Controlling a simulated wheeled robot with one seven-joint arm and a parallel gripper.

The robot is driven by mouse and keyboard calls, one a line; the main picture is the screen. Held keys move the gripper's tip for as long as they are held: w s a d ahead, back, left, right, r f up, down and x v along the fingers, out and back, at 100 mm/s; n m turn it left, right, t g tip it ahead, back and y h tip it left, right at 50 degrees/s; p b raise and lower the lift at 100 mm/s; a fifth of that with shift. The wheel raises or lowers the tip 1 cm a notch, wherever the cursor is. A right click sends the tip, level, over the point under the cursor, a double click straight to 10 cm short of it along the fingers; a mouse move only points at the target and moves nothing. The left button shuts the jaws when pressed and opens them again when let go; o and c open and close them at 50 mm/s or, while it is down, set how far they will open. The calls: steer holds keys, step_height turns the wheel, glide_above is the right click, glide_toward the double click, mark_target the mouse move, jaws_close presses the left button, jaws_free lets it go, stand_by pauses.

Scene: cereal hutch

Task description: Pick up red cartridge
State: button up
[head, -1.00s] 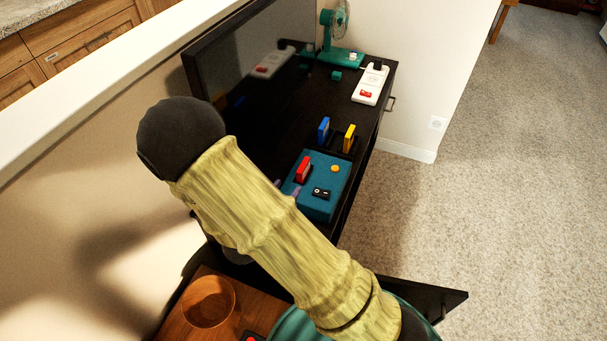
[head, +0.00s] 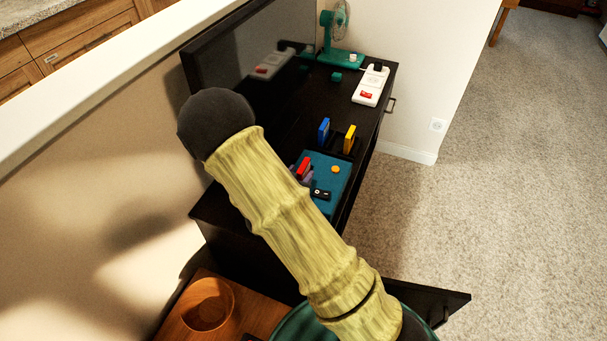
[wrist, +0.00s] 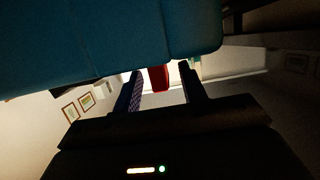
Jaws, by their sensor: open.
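The red cartridge (head: 303,168) stands upright in the teal console (head: 338,172) on the black cabinet. In the wrist view the red cartridge (wrist: 159,78) shows between the two open fingers of my gripper (wrist: 162,88), beyond or at their tips. I cannot tell whether the fingers touch it. The teal console (wrist: 100,40) fills the top of the wrist view. In the head view my arm hides most of the gripper; a purplish finger part shows beside the cartridge.
A blue cartridge (head: 323,130) and a yellow cartridge (head: 349,139) stand behind the console. A white power strip (head: 371,84), a teal fan (head: 336,35) and a dark TV (head: 240,60) are farther back. A wooden bowl (head: 207,304) sits at the lower left.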

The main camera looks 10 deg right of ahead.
steer(key=x, duration=0.3)
steer(key=shift+w+d, duration=0.1)
stand_by(0.3)
jaws_close()
